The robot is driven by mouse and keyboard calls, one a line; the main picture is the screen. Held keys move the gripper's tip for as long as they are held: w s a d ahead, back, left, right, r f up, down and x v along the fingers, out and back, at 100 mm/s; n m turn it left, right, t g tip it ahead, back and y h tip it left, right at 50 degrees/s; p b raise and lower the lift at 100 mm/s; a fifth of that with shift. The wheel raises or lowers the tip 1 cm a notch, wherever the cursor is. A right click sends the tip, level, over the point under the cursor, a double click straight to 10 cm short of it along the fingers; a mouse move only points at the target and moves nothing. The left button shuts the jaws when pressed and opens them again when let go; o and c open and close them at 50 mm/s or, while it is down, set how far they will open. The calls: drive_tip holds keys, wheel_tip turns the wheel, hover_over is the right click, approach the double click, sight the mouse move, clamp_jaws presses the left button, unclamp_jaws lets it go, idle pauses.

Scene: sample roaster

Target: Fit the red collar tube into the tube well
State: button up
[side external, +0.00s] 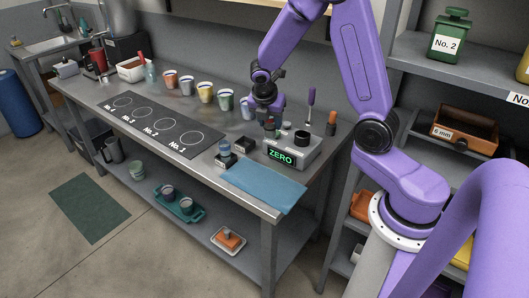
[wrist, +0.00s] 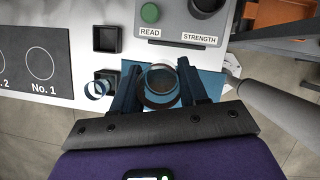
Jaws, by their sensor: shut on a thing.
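My gripper (side external: 268,112) hangs over the left part of the grey meter in the side view. In the wrist view its fingers (wrist: 163,84) are shut on a clear round tube (wrist: 160,79), seen nearly end-on. I take this for the red collar tube; its red collar does not show clearly there. The tube well appears to be the dark round opening (wrist: 207,4) above the STRENGTH label, cut by the frame's top. In the side view it is the black cylinder (side external: 302,138) on the meter's right. The tube is apart from the well.
The meter (side external: 290,152) reads ZERO and has a green READ button (wrist: 150,13). A blue-collared tube (side external: 224,147) is at a black holder; another black holder (wrist: 107,38) looks empty. A blue mat (side external: 262,187) lies in front. Several cups stand along the back.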

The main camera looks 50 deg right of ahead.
drive_tip(key=shift+s+a+f+m+g, duration=0.15)
drive_tip(key=shift+s+a+m+g, duration=0.15)
drive_tip(key=shift+m, duration=0.5)
drive_tip(key=s+a+f+m+g+y, duration=0.1)
drive_tip(key=s+a+m+g+y, duration=0.3)
drive_tip(key=m, duration=0.6)
drive_tip(key=s+a+f+m+g, duration=0.1)
drive_tip(key=a+m, duration=0.6)
drive_tip(key=m, duration=0.3)
drive_tip(key=d+r, duration=0.3)
drive_tip(key=d, duration=0.8)
drive_tip(key=d+r+m, duration=0.1)
drive_tip(key=d+r, duration=0.2)
drive_tip(key=d, duration=0.9)
drive_tip(key=shift+w+d+y, duration=0.15)
drive_tip(key=shift+d+y, duration=0.05)
drive_tip(key=shift+y, duration=0.2)
drive_tip(key=shift+f, duration=2.95)
drive_tip(key=shift+f, duration=2)
